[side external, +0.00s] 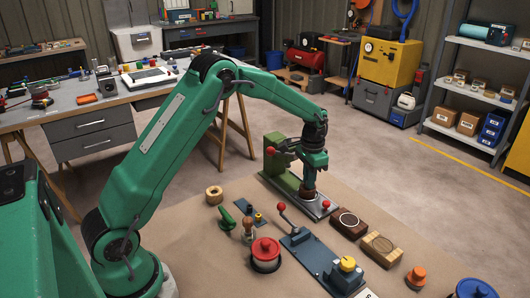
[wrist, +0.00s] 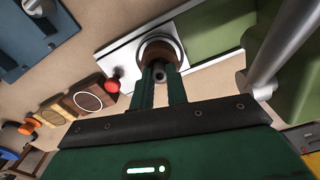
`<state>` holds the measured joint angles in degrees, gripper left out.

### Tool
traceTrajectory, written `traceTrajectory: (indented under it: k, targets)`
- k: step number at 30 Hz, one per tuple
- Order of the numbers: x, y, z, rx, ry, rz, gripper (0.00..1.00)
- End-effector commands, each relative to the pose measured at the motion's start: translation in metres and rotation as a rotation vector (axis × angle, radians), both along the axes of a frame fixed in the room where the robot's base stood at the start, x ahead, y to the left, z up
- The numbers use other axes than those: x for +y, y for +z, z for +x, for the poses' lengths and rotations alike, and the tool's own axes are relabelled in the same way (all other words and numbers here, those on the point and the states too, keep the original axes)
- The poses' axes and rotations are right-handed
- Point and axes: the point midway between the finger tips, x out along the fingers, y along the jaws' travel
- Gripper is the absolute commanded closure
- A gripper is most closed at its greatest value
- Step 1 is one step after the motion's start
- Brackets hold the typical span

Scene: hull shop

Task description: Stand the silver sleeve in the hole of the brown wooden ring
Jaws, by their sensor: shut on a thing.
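My gripper (wrist: 160,82) points down over the base of the green press, its two fingers shut on a small grey hollow cylinder, the silver sleeve (wrist: 158,74). In the wrist view a round brown piece with a pale rim, which looks like the brown wooden ring (wrist: 172,46), lies just beyond the fingertips. In the side view my gripper (side external: 311,170) is right above this brown piece (side external: 309,194) on the press's metal plate. The fingers hide the sleeve there. I cannot tell whether the sleeve is in the hole or above it.
The green press (side external: 279,165) stands close behind my gripper. A red-knobbed lever (side external: 292,217), a dark block with a white circle (side external: 348,222) and a light wood block (side external: 381,247) are in front. A tan ring (side external: 214,194) lies left. Bare bench shows between them.

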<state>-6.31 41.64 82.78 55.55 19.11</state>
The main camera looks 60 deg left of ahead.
Motion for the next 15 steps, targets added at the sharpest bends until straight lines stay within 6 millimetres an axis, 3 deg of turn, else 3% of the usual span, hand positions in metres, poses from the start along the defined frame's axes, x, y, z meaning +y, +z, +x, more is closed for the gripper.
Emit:
traceTrajectory:
  k: [5,6,7,15]
  targets:
    - [0.0000,-0.0027,-0.0002,0.001,0.000,0.000,1.00]
    - [0.0000,-0.0029,-0.0001,0.000,0.000,0.000,0.83]
    - [-0.0001,-0.0028,-0.0001,0.000,0.000,0.000,0.77]
    - [-0.0001,-0.0027,-0.0002,0.001,0.000,0.000,0.76]
